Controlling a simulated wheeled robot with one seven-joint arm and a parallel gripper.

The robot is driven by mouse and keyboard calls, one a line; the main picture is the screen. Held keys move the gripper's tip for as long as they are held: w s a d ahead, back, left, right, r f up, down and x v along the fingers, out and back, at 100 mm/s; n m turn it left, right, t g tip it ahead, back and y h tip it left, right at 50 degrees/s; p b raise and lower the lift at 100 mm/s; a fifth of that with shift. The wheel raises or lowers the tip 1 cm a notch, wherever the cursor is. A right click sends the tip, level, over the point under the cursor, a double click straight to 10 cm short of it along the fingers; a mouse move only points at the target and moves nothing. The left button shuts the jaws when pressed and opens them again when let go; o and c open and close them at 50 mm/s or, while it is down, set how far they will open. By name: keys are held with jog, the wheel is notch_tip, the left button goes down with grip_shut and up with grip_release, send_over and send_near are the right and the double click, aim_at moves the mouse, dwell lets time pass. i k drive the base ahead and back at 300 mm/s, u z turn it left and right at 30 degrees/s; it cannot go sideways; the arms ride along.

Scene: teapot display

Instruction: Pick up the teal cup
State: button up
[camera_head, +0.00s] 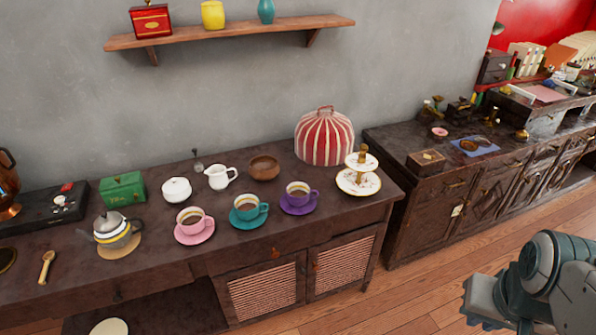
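The teal cup (245,206) stands upright on a teal saucer (260,221) near the front edge of the dark sideboard. It has a pale band and dark liquid inside, and its handle points right. A pink cup (190,218) on a pink saucer is to its left. A purple cup (296,193) on a purple saucer is to its right. My gripper (468,305) is at the lower right, in front of the floor and well away from the cups. Its fingers cannot be made out clearly, so I cannot tell whether it is open.
Behind the cups are a white sugar bowl (177,191), a white jug (219,178) and a wooden bowl (264,168). A teapot (112,231) stands at left, a tiered stand (358,182) at right. A shelf (230,33) hangs above. Wooden floor (430,270) is open at right.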

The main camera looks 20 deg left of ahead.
aim_at(247, 207)
jog(key=u, duration=0.35)
jog(key=i, duration=1)
jog(key=u, duration=1.25)
jog(key=i, duration=0.55)
jog(key=u, duration=0.5)
